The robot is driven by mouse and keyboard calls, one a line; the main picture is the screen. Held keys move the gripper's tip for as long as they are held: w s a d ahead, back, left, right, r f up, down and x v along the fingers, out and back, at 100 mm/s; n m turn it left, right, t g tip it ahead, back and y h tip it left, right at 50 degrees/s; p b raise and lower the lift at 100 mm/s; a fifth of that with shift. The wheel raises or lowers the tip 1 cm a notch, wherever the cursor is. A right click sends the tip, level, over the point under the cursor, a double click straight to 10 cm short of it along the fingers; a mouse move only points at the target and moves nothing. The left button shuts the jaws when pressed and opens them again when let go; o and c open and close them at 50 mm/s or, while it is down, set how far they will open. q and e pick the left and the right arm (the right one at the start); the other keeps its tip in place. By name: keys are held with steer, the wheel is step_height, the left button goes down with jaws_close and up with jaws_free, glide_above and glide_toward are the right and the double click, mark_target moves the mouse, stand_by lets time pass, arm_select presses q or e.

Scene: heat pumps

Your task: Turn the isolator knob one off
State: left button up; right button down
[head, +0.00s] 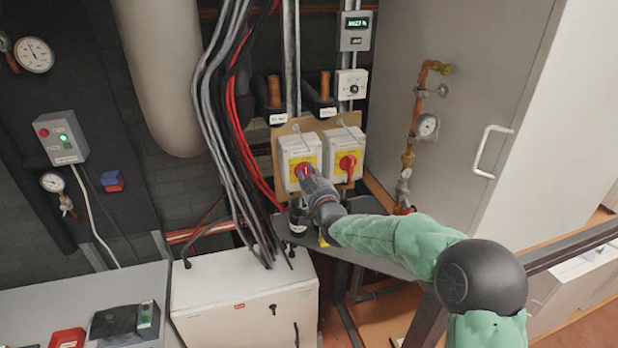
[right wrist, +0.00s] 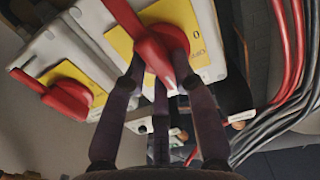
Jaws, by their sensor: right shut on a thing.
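Two white isolator boxes with yellow plates and red knobs are mounted side by side. The left isolator (head: 299,150) has its red knob (head: 302,170) partly hidden behind my right gripper (head: 310,178). In the right wrist view my right gripper (right wrist: 160,82) has its dark fingers shut around this red knob (right wrist: 160,45), whose handle lies at a slant across the yellow plate. The right isolator (head: 345,143) has its own red knob (head: 348,164), free of the gripper; it also shows at the left of the right wrist view (right wrist: 62,96). My left gripper is not in view.
Grey, black and red cables (head: 225,110) hang just left of the isolators. A thermostat-like box (head: 351,84) and a display (head: 355,31) are above. A gauge on copper pipe (head: 427,126) and a grey cabinet (head: 465,90) stand to the right. A white box (head: 245,300) is below.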

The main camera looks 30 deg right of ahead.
steer(key=n+b, duration=0.2)
steer(key=n, duration=0.1)
steer(key=shift+a+b, duration=0.15)
steer(key=shift+b, duration=0.25)
steer(key=shift+n+b, duration=0.4)
steer(key=shift+n, duration=0.6)
steer(key=n, duration=0.2)
steer(key=shift+w+a+n+b, duration=0.1)
steer(key=shift+a+n+b, duration=0.05)
steer(key=shift+n+b, duration=0.2)
steer(key=n, duration=0.4)
steer(key=shift+a+n, duration=0.15)
steer(key=shift+n, duration=0.1)
steer(key=n, duration=0.4)
steer(key=shift+a+n+p, duration=0.1)
steer(key=shift+n+p, duration=0.25)
steer(key=shift+n, duration=0.05)
steer(key=shift+f, duration=0.1)
steer(key=c, duration=1)
jaws_free()
steer(key=v, duration=1.2)
steer(key=shift+a, duration=0.1)
